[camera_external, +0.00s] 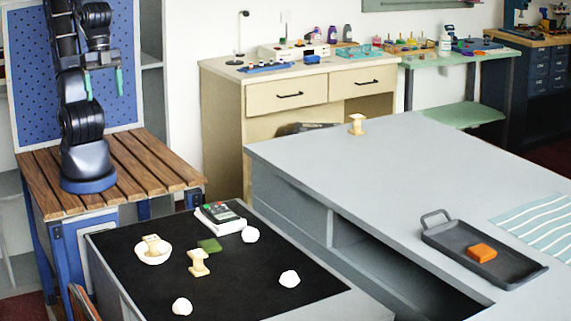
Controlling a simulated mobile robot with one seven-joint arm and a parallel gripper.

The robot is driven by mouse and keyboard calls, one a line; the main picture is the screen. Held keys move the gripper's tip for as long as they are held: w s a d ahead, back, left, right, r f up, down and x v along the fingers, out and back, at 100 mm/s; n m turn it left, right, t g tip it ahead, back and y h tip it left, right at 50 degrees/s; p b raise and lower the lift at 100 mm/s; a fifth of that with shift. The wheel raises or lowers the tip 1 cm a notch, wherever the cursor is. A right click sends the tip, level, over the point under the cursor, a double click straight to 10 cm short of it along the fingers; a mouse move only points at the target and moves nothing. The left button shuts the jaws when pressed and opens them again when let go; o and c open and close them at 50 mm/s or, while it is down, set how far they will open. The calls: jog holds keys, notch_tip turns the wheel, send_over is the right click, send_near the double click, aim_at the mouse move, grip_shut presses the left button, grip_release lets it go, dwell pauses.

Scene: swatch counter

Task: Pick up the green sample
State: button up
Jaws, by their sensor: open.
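The green sample (210,245) is a small flat dark-green square lying on the black top of the low counter (255,289). It lies close to the white block with a dark device on it, and a pale wooden spool-like piece stands just in front of it. My gripper (103,84) is at the upper left, above the slatted wooden bench. It has two green fingers pointing down, spread apart with nothing between them. It is well away from the green sample, higher and to the left.
A white bowl (153,254) holds a wooden piece. The wooden spool (198,263), the white block with device (220,217) and several white lumps (289,278) share the black top. A grey table (370,165) at right bears a dark tray (510,270) with an orange block (482,252).

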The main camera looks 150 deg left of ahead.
jog(key=w+a+f+n+g, duration=0.2)
jog(key=w+a+f+n, duration=0.15)
jog(key=w, duration=0.45)
jog(key=n+g+h, duration=0.2)
jog(key=n+h, duration=0.1)
jog(key=n, duration=0.5)
send_over(210, 244)
jog(key=s+d, duration=0.2)
jog(key=d, duration=0.1)
notch_tip(210, 244, down, 15)
jog(key=w+a+f+n+h, duration=0.1)
jog(key=a+f+n, duration=0.1)
jog(key=a+f, duration=0.3)
jog(key=w+a+f+n, duration=0.1)
jog(key=a+f+n, duration=0.15)
jog(key=f, duration=0.45)
jog(key=shift+m, duration=0.4)
jog(key=x, duration=0.5)
jog(key=shift+s+f, duration=0.15)
jog(key=shift+f, duration=0.1)
jog(key=shift+x, duration=2.6)
jog(key=shift+w, duration=0.25)
jog(key=shift+c, duration=0.2)
jog(key=c, duration=1)
